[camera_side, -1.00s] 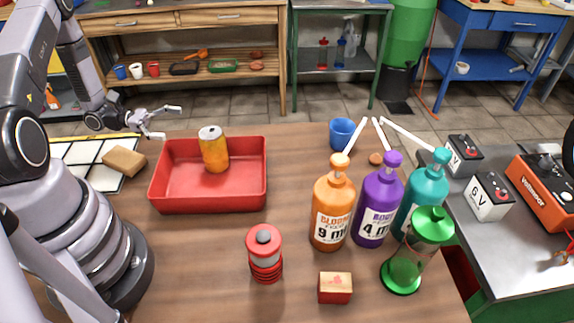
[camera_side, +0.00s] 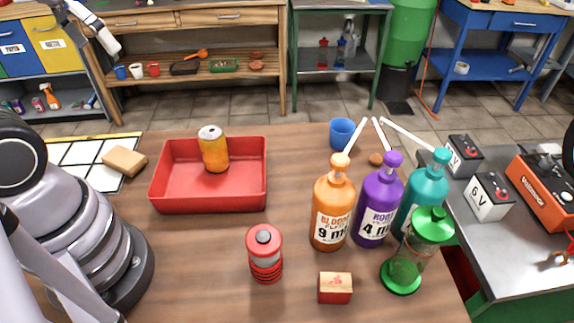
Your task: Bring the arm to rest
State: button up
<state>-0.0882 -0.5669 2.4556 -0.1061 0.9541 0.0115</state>
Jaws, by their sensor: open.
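My arm's base and lower links stand at the left edge of the wooden table (camera_side: 200,245). Another part of my arm shows at the top left, above the floor and away from the table.
A sponge (camera_side: 125,161) lies left of the tray. A red-capped canister (camera_side: 265,254) and small red box (camera_side: 335,288) stand in front. Orange (camera_side: 332,215), purple (camera_side: 377,212) and teal (camera_side: 425,190) bottles, a green hourglass (camera_side: 410,262) and blue cup (camera_side: 342,133) are at right.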

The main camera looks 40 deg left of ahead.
jog(key=shift+s+a+r+m+t+y, duration=0.1)
jog(key=shift+s+r+m+t+y, duration=0.2)
jog(key=shift+s+r+m+t, duration=0.55)
